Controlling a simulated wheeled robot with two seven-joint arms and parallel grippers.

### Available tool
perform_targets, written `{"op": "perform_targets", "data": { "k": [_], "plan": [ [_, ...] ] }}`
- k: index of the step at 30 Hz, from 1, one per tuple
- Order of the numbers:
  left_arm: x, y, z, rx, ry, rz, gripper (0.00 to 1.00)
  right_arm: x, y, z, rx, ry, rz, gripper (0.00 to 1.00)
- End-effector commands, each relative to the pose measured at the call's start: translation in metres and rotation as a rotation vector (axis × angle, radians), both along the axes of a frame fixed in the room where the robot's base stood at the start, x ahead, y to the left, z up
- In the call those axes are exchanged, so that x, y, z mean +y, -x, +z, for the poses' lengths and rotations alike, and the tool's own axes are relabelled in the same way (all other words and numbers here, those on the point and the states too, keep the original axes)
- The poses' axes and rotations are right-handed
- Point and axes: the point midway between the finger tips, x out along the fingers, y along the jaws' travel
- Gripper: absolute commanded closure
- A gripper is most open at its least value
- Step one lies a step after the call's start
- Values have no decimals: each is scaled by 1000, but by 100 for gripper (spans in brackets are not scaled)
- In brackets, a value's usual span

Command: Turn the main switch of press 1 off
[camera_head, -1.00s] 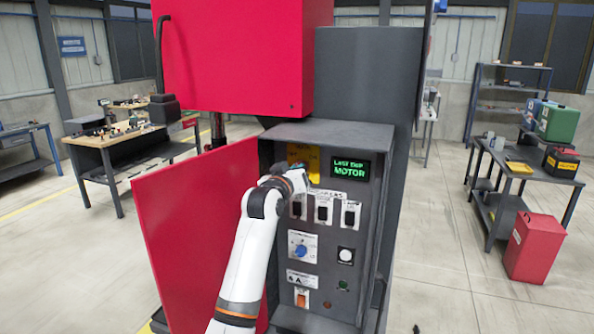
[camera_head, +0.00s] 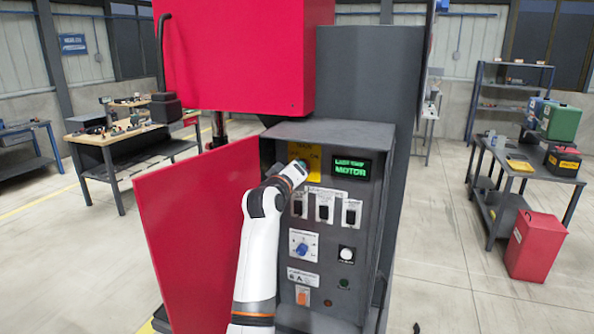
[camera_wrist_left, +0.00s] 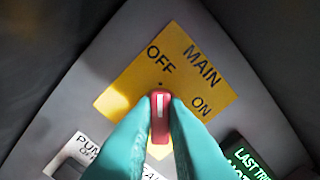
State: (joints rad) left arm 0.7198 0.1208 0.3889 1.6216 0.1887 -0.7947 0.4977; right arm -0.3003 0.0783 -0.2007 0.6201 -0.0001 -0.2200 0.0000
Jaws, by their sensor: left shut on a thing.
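The main switch is a red handle (camera_wrist_left: 160,112) with a white mark, on a yellow plate (camera_wrist_left: 125,92) lettered MAIN, OFF and ON. In the left wrist view the handle's marked end points toward the word OFF. My left gripper (camera_wrist_left: 160,118) is shut on the handle, one teal finger on each side. In the head view my left gripper (camera_head: 302,165) is at the yellow plate (camera_head: 313,166), at the top left of the press's grey control box (camera_head: 325,128); it hides the handle there. My right gripper is not in view.
The red door (camera_head: 195,230) stands open left of the box. A green-lettered display (camera_head: 350,168) is right of the plate. Below are several rocker switches (camera_head: 324,210), a blue knob (camera_head: 302,249) and a white button (camera_head: 346,254).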

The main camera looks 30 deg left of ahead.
Motion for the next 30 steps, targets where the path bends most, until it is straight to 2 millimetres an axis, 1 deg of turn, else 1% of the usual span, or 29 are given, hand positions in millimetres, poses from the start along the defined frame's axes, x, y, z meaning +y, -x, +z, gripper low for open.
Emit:
{"op": "perform_targets", "data": {
  "k": [8,9,12,20,23,26,30],
  "plan": [
    [0,0,-1,1,4,-1,100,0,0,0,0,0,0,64],
    [0,0,-1,1,4,-1,81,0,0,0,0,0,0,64],
    [0,0,-1,1,4,-1,65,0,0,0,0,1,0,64],
    [0,0,0,0,2,0,65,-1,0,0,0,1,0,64],
    [-1,4,-1,-1,2,-1,65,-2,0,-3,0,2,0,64],
    [-3,14,-3,-3,1,-1,65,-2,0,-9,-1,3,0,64],
    [-9,39,-5,-3,1,0,65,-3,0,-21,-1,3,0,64]
  ]
}}
